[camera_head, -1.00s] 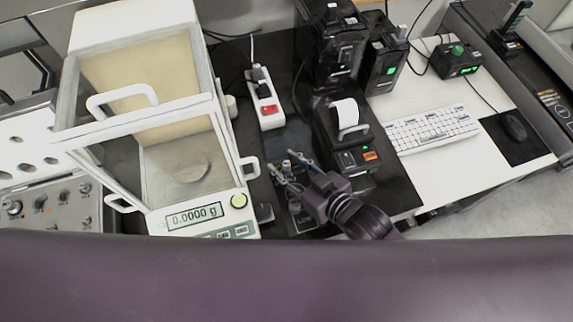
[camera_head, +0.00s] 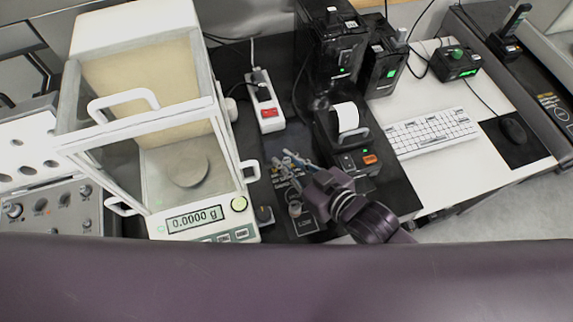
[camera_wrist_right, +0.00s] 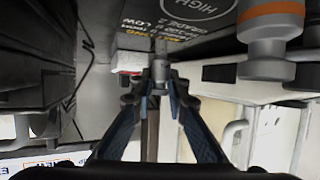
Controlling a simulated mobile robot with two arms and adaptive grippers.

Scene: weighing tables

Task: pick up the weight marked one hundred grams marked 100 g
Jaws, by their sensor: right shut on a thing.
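My right gripper (camera_head: 286,160) is over the dark weight mat (camera_head: 305,226), to the right of the balance. In the right wrist view its two fingers (camera_wrist_right: 159,85) are shut on a small grey metal weight (camera_wrist_right: 158,73), held upright between the tips. No marking on it can be read, so I cannot tell its value. A larger metal weight with an orange band (camera_wrist_right: 272,32) stands on the mat to the right in the wrist view. In the head view another weight (camera_head: 295,209) stands on the mat near the LOW label. My left gripper is out of view.
The balance (camera_head: 152,226) reads 0.0000 g, with a bare round pan (camera_head: 187,165) inside its glass case. A power strip (camera_head: 264,102) lies behind the mat. A label printer (camera_head: 345,150) stands close on the right. A keyboard (camera_head: 430,132) and mouse (camera_head: 512,128) are farther right.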

